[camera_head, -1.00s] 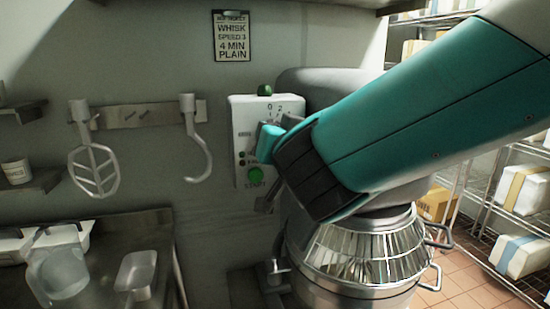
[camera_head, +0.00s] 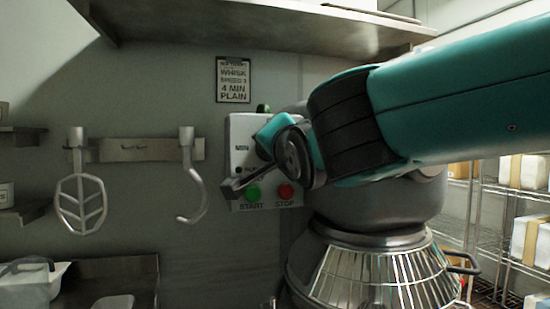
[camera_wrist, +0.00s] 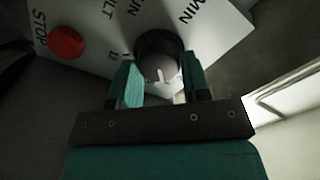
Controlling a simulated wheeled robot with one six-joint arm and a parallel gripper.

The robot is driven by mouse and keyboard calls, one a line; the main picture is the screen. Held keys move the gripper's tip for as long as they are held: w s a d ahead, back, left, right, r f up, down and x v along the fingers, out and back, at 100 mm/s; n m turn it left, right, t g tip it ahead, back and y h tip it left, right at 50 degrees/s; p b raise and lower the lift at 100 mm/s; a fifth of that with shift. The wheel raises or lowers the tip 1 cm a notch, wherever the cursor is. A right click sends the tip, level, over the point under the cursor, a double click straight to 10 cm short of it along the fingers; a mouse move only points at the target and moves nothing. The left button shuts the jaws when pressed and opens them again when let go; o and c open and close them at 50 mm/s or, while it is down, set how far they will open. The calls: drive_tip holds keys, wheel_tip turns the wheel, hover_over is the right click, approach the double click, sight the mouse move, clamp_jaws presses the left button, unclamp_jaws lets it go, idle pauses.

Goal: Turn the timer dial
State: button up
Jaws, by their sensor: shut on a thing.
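The timer dial (camera_wrist: 158,60) is a dark round knob with a pale pointer mark, on the white control panel (camera_wrist: 215,45). In the wrist view my gripper (camera_wrist: 158,85) has one teal finger on each side of the dial and is shut on it. The pointer mark points down in that view, toward the gripper. In the head view my gripper (camera_head: 268,140) is in front of the panel (camera_head: 238,132), and my arm hides the dial there.
A green START button (camera_head: 253,193) and a red STOP button (camera_head: 285,191) are low on the panel. The mixer (camera_head: 385,205) with its wire guard stands at the right. A paddle (camera_head: 80,200) and a hook (camera_head: 190,185) hang at the left.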

idle(0.3)
drive_tip(key=o, duration=0.9)
drive_tip(key=b+v, duration=0.4)
drive_tip(key=v, duration=1.3)
drive_tip(key=shift+s, duration=0.2)
drive_tip(key=shift+r, duration=0.1)
